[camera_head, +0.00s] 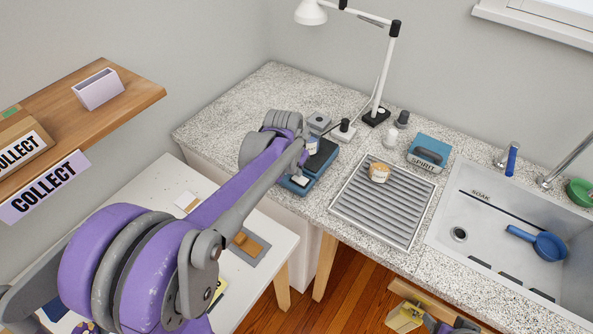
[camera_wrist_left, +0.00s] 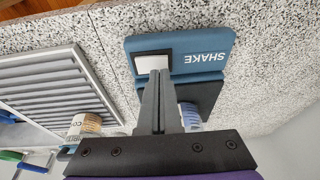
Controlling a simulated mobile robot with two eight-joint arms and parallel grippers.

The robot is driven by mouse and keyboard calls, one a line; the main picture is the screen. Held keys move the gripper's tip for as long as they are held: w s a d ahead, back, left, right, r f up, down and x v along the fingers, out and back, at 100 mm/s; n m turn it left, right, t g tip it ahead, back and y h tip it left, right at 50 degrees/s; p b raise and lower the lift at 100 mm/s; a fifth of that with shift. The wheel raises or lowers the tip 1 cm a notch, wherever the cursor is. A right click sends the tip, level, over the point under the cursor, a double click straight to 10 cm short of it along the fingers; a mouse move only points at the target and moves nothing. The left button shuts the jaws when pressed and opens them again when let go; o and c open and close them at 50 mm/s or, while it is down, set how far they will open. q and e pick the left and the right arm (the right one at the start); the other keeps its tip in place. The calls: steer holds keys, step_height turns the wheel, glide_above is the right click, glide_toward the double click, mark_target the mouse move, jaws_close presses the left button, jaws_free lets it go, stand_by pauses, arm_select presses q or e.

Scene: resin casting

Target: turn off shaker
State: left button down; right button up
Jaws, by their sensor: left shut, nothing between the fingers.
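The shaker (camera_head: 318,172) is a blue box with a dark platform, on the speckled counter beyond my left arm. In the left wrist view its blue front (camera_wrist_left: 205,57) reads SHAKE, and a white switch plate (camera_wrist_left: 152,62) sits beside the lettering. A cup with a blue band (camera_wrist_left: 190,115) stands on the platform; it also shows in the head view (camera_head: 312,145). My left gripper (camera_wrist_left: 156,74) is shut and empty. Its fingertips overlap the white switch in the wrist view; contact cannot be told. My right gripper is not in view.
A ribbed drying tray (camera_head: 374,215) with a labelled cup (camera_head: 379,172) lies right of the shaker. The sink (camera_head: 480,225) is farther right. A wooden shelf (camera_head: 130,92) juts out at left.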

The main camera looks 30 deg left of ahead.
arm_select(q)
steer(key=shift+f, duration=0.35)
steer(key=shift+a+f+b, duration=0.2)
steer(key=shift+f+b, duration=0.15)
steer(key=shift+f, duration=0.05)
steer(key=shift+r, duration=0.15)
steer(key=shift+d, duration=0.15)
